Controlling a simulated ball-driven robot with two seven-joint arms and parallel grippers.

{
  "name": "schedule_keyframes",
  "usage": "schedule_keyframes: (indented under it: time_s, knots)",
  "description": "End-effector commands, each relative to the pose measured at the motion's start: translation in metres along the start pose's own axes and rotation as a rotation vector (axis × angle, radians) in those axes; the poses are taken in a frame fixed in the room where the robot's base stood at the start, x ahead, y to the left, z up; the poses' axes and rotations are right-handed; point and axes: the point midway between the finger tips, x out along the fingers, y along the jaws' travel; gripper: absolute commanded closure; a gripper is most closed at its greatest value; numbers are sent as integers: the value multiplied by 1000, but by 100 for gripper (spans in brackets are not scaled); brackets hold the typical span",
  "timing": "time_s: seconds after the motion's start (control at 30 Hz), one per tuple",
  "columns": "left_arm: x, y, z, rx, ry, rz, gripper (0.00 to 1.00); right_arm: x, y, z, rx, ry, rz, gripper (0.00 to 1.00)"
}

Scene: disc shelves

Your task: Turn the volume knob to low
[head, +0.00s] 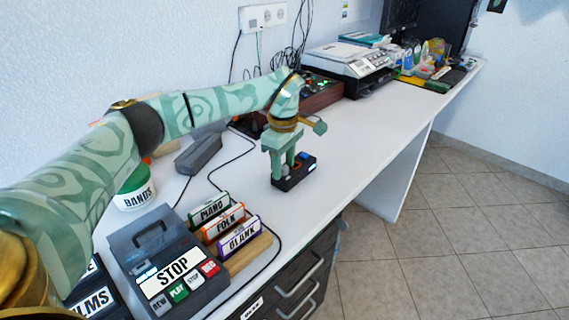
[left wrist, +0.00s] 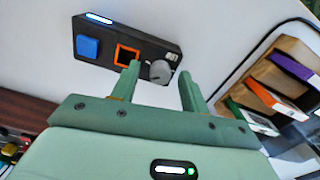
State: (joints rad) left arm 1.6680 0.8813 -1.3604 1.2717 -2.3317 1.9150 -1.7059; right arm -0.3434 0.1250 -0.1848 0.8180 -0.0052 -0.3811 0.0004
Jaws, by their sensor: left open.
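A small black box (head: 295,178) lies on the white desk and also shows in the left wrist view (left wrist: 105,43). On it are a blue square button (left wrist: 88,47), an orange-framed square (left wrist: 126,55) and a round grey knob (left wrist: 160,71) beside a small white label too small to read. My left gripper (head: 284,172) points down at the box. In the left wrist view its open fingers (left wrist: 160,73) stand either side of the knob, with a gap on at least the right side. I cannot tell whether they touch it. My right gripper is not in view.
A grey tape player (head: 168,265) marked STOP and a wooden rack (head: 250,252) with PIANO, FOLK and BLANK cassettes stand nearer. A BANDS tub (head: 135,188) and a grey device (head: 198,152) are left of the box. A printer (head: 350,65) stands farther back. The desk to the right is clear.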

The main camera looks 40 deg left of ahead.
Motion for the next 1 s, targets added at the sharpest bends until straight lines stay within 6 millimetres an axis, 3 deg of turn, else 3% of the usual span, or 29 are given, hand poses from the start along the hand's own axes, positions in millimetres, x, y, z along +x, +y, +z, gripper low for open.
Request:
schedule_keyframes:
  time_s: [0.07,0.23,0.7,0.8,1.0]
  knots:
    - [0,0,0,0,0,0,55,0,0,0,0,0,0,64]
    - [0,0,0,0,0,-1,100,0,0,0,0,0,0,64]
    - [-5,-1,0,-87,0,1,100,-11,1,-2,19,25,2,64]
    - [-7,-1,1,-152,-1,1,100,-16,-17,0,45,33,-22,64]
    - [-8,-1,1,-324,-2,2,100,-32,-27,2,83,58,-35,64]
